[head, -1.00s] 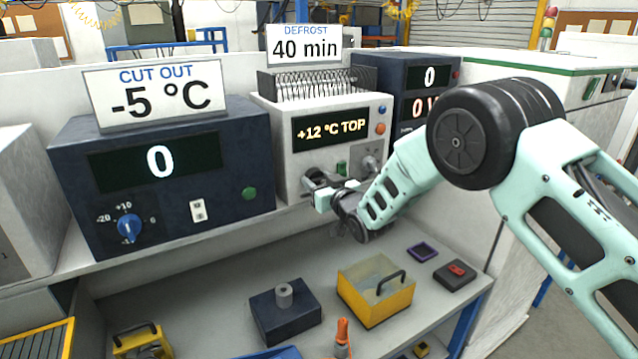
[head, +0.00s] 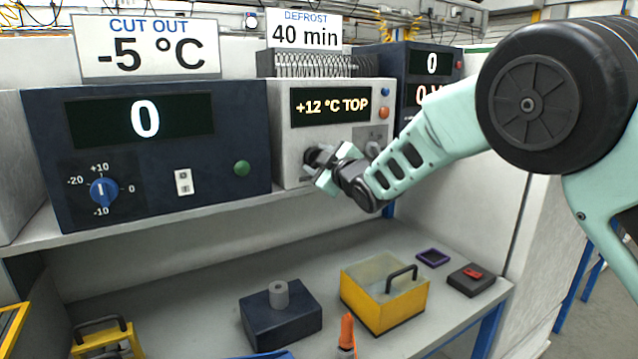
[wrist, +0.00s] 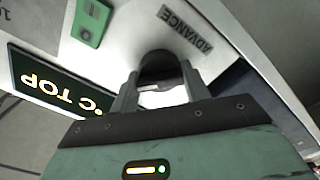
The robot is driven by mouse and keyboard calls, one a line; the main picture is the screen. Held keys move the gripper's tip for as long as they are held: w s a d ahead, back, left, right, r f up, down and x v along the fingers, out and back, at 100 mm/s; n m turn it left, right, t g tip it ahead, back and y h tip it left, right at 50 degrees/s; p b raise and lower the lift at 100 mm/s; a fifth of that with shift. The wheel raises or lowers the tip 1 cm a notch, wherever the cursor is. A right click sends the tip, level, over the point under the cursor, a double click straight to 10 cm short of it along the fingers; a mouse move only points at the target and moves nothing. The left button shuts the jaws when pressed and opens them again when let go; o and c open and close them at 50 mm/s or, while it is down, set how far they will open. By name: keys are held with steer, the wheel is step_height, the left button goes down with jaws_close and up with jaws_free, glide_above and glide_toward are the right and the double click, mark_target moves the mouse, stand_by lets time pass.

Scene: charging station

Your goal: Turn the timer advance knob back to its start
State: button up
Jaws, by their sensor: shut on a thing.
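The timer advance knob (wrist: 160,66) is dark and round, on the light grey timer unit (head: 284,118), next to a label (wrist: 185,29) reading ADVANCE in the wrist view. My gripper (wrist: 158,84) is shut on this knob, one finger on each side. In the head view my gripper (head: 318,168) is at the unit's lower left front, and it mostly hides the knob. The knob's pointer direction cannot be made out. The unit's display (head: 330,106) reads +12 °C TOP. A sign (head: 305,31) above it reads DEFROST 40 min.
A green switch (wrist: 90,22) is near the knob. A dark blue cut-out unit (head: 232,130) stands left, with a blue dial (head: 103,191). Another dark unit (head: 420,62) stands right. A yellow bin (head: 368,312) and a dark block (head: 262,325) are on the lower shelf.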

steer(key=n+b, duration=0.2)
steer(key=b, duration=0.1)
steer(key=n+b, duration=0.2)
steer(key=b, duration=0.1)
steer(key=shift+f+n+b, duration=0.3)
steer(key=shift+f, duration=0.1)
steer(key=n+b, duration=0.2)
steer(key=b, duration=0.1)
steer(key=n+b, duration=0.1)
steer(key=shift+r+n+b, duration=0.25)
steer(key=shift+n+b, duration=0.05)
steer(key=shift+n, duration=0.1)
steer(key=o, duration=1)
steer(key=shift+r, duration=0.1)
steer(key=b+v, duration=0.4)
steer(key=v, duration=1.3)
steer(key=shift+s+d, duration=0.1)
steer(key=shift+s, duration=0.1)
